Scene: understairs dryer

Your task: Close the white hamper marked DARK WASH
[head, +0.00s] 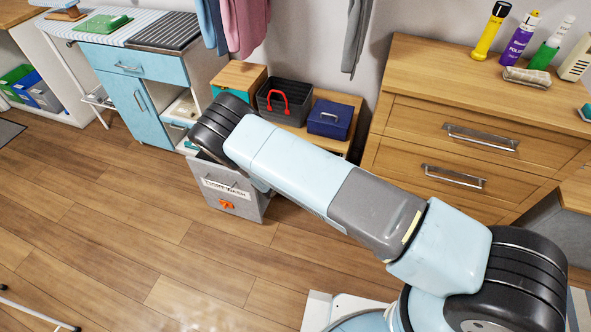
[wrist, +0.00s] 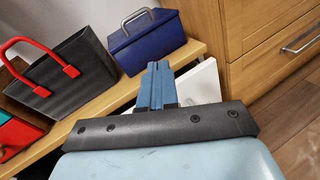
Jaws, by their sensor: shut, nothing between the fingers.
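The hamper (head: 234,203) stands on the floor left of centre in the head view, before the low wooden bench. Its front looks light grey, with a white label whose dark lettering is only partly readable and an orange mark below. My arm covers much of its top, so I cannot tell how far its lid is open. In the wrist view a white panel (wrist: 198,82) shows behind my fingers; I cannot tell whether it is the hamper's lid. My gripper (wrist: 155,72) is shut and empty, pointing toward the bench. It is hidden in the head view.
The bench (head: 333,98) holds a dark basket with red handles (head: 284,100) and a blue box (head: 330,118). A wooden drawer unit (head: 440,130) stands to the right, a blue cabinet (head: 135,95) to the left. The floor at front left is mostly clear.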

